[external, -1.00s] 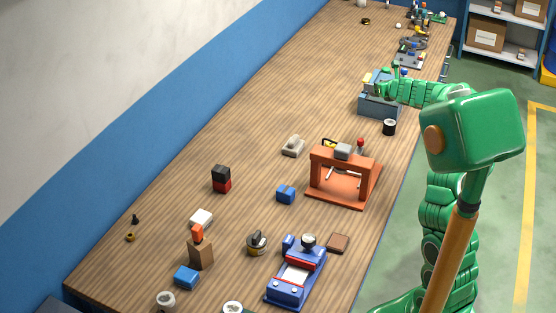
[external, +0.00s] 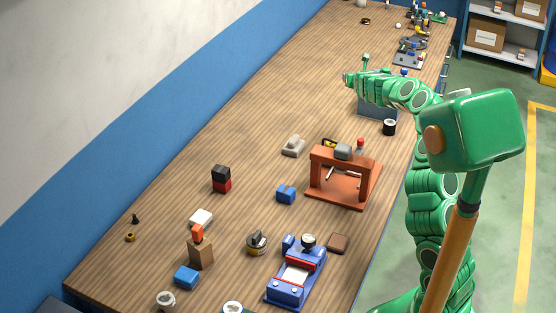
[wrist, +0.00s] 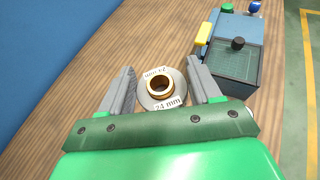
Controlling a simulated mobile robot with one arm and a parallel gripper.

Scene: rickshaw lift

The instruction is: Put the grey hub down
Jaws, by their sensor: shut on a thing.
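The grey hub (wrist: 148,99) is a round disc with a brass-coloured ring in its middle and a white "24 mm" label on it. In the wrist view it sits between the two grey fingers of my gripper (wrist: 163,78), which is shut on it. In the external view my gripper (external: 349,78) is over the far part of the wooden bench, left of the blue-grey box. The hub cannot be made out there. I cannot tell whether its underside touches the wood.
The blue-grey box (external: 377,107) stands at the bench's right side; the wrist view shows it (wrist: 230,65) right of my gripper, with a yellow piece (wrist: 205,35) at its edge. A black-sided cylinder (external: 389,127) is near it. Bare wood (external: 290,85) lies to the left.

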